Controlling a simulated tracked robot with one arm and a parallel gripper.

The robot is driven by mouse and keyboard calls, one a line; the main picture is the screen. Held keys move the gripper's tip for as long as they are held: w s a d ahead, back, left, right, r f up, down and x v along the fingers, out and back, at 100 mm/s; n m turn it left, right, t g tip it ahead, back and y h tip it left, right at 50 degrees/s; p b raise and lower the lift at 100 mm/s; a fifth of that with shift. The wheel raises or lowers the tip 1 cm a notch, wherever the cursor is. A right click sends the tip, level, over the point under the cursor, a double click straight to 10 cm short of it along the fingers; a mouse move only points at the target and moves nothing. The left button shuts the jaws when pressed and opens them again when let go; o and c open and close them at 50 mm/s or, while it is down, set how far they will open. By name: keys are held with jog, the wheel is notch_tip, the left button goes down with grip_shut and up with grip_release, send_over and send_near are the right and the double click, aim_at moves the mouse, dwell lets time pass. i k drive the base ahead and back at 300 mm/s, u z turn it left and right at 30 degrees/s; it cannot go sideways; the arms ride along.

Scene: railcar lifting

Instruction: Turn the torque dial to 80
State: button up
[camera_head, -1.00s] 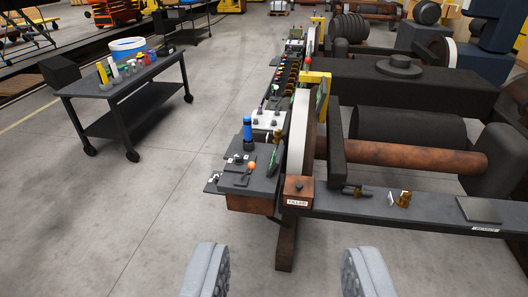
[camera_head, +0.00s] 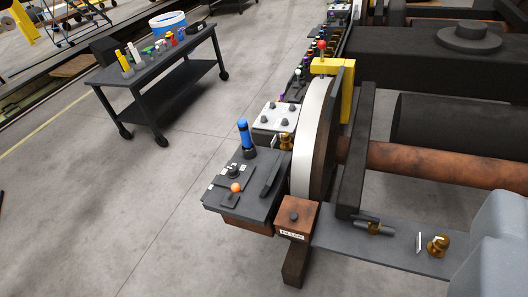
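A dark sloped panel (camera_head: 262,200) sits at the near end of the machine row. It carries a small dark knob (camera_head: 233,171) with tiny white labels around it, which looks like a dial; its numbers and pointer are too small to read. A lever with an orange ball (camera_head: 236,187) and an upright blue handle (camera_head: 244,136) are beside it. A white box with several dark knobs (camera_head: 271,117) is just behind. My gripper (camera_head: 490,245) shows only as grey parts at the lower right edge, well away from the panel. Its opening is hidden.
A large pale-rimmed wheel (camera_head: 312,135) and a rusty roller (camera_head: 430,165) stand right of the panel. A grey beam (camera_head: 395,250) with brass fittings crosses the lower right. A dark wheeled table (camera_head: 160,62) stands at the upper left. The floor left of the panel is clear.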

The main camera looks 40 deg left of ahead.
aim_at(233, 173)
jog(key=u, duration=0.4)
jog(key=i, duration=1.35)
jog(key=u, duration=0.8)
